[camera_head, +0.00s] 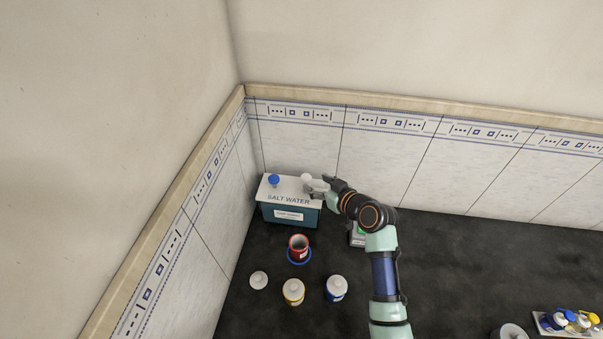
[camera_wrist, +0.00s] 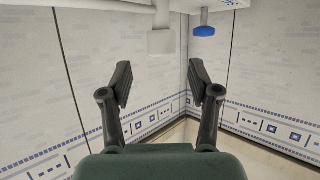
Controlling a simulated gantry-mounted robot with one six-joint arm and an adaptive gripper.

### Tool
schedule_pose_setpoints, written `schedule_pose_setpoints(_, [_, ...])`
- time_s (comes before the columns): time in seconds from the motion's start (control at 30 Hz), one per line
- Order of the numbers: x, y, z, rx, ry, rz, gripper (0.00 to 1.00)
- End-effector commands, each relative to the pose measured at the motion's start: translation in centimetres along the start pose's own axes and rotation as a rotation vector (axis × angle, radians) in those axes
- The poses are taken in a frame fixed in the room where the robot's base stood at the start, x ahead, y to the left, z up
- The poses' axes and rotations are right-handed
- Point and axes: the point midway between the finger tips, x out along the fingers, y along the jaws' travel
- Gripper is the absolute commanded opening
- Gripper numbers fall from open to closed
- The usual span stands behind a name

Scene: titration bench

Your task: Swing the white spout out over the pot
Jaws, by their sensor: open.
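The white spout (camera_head: 316,185) sits at the right end of the white top of a teal "SALT WATER" tank (camera_head: 289,214). Its far part is close to my gripper (camera_head: 331,183), which partly hides it. In the wrist view a white post with a squarish end (camera_wrist: 160,42), apparently part of the spout, hangs between and beyond the open fingers (camera_wrist: 162,85). The fingers appear empty; contact cannot be told. The likely pot, a red open vessel (camera_head: 299,242) with a blue base, stands on the dark bench in front of the tank.
A blue knob (camera_head: 274,180) is on the tank's left end; it also shows in the wrist view (camera_wrist: 204,30). A white-capped yellow jar (camera_head: 293,291), a blue jar (camera_head: 336,288) and a white lid-like piece (camera_head: 258,280) stand in front. Tiled walls (camera_head: 290,140) close the corner.

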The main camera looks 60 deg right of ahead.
Motion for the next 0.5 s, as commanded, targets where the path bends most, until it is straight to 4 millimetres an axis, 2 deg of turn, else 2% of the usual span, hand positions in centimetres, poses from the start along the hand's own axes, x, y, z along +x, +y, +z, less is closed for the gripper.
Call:
schedule_pose_setpoints(0.1, [2.4,-0.1,0.1,0.001,-0.002,-0.003,0.62])
schedule_pose_setpoints(0.3, [5.7,-0.1,0.1,0.001,-0.002,-0.002,0.62])
schedule_pose_setpoints(0.5, [6.6,-0.1,0.0,0.000,-0.001,-0.001,0.62])
